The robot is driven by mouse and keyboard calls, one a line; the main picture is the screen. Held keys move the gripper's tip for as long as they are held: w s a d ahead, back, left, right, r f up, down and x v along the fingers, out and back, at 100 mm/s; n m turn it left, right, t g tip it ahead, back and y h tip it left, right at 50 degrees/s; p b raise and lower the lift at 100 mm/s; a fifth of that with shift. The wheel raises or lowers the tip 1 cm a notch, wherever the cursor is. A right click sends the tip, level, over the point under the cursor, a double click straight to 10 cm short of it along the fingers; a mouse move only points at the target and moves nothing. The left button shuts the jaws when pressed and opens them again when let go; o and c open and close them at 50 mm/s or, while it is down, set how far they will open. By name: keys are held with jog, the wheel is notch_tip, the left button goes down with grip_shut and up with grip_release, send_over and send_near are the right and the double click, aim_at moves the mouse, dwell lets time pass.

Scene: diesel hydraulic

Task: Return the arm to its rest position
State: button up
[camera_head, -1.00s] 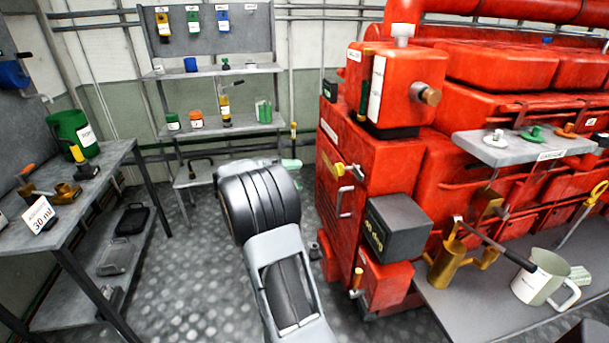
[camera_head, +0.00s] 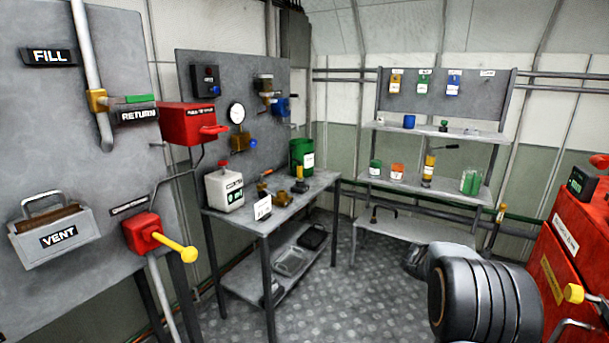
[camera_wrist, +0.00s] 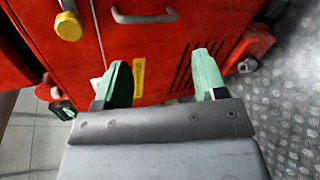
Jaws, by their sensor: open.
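My gripper (camera_wrist: 165,85) shows in the wrist view with its two green fingers apart and nothing between them. Beyond the fingers is the front of a red cabinet (camera_wrist: 190,40) with a grey bar handle, a yellow knob and a dark vent grille. The gripper appears clear of the cabinet, though the exact gap is hard to judge. In the head view, a dark, rounded part of my arm (camera_head: 485,305) shows at the lower right, in front of the shelf and beside the red machine (camera_head: 580,235). The gripper is hidden in that view.
A grey workbench (camera_head: 325,182) with a green container (camera_head: 302,155) stands centre-left. A wall panel with a yellow-handled red valve (camera_head: 143,232) and a vent box (camera_head: 50,250) is at the left. A shelf rack (camera_head: 425,193) stands behind. Patterned floor (camera_head: 335,300) is open between bench and arm.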

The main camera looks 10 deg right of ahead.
jog(key=s+a+r+n+t+y+p, duration=0.1)
jog(key=s+a+t+y+p, duration=0.2)
jog(key=a, duration=0.7)
jog(key=s+a+r+n+t+y+p, duration=0.1)
jog(key=a+r+n+t+y+p, duration=0.25)
jog(key=a, duration=0.65)
jog(key=s+a+r+m+t+y+p, duration=0.1)
jog(key=s+a+r+t+y+p, duration=0.3)
jog(key=a+r, duration=0.4)
jog(key=shift+a+t+y+p, duration=0.35)
jog(key=shift+a+t+p, duration=0.3)
jog(key=shift+a, duration=0.5)
jog(key=shift+c, duration=0.4)
